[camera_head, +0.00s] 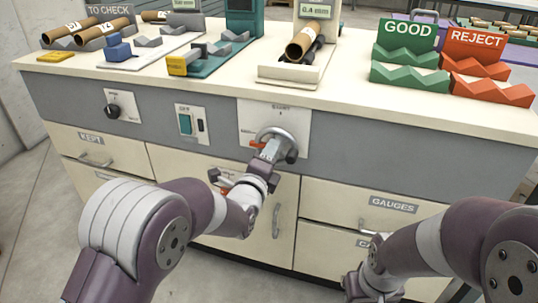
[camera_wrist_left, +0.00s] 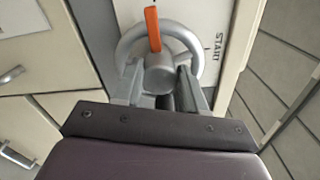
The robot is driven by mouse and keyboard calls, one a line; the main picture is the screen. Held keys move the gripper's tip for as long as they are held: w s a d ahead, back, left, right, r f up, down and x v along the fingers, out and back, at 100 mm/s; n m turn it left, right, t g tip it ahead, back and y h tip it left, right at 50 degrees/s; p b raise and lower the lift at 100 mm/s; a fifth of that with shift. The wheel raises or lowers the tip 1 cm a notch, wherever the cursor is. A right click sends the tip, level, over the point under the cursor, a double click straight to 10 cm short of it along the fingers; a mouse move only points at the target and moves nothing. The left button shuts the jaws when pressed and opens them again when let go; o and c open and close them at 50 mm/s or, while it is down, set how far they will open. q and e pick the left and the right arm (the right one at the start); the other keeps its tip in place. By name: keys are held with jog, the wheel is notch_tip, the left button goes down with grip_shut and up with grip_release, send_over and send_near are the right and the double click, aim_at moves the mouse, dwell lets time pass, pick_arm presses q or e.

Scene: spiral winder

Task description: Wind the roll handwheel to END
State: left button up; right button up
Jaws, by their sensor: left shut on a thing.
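The grey roll handwheel (camera_head: 291,139) sits on a white plate (camera_head: 245,112) on the cabinet front. In the left wrist view the wheel ring (camera_wrist_left: 127,42) fills the upper middle, with an orange pointer (camera_wrist_left: 153,29) pointing up and START (camera_wrist_left: 215,46) printed to the right. In the head view the pointer (camera_head: 257,144) points left, towards small print I cannot read. My left gripper (camera_head: 270,150) is shut on the handwheel; its fingers (camera_wrist_left: 160,92) flank a part at the near side of the rim. My right gripper (camera_head: 358,287) is low at the front, its fingers unclear.
A black knob (camera_head: 113,111) and a green switch (camera_head: 186,123) are left of the wheel. Drawer handles (camera_head: 276,221) stick out below. The worktop holds cardboard tubes (camera_head: 305,40), a green GOOD rack (camera_head: 409,75) and an orange REJECT rack (camera_head: 487,90).

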pick_arm(q)
jog(key=shift+f, duration=0.15)
jog(key=o, duration=1.1)
jog(key=shift+c, duration=0.2)
jog(key=shift+s, duration=0.1)
jog(key=p+v, duration=0.3)
jog(key=v, duration=0.9)
jog(key=shift+s+p, duration=0.25)
jog(key=shift+p, duration=0.1)
jog(key=shift+a, duration=0.1)
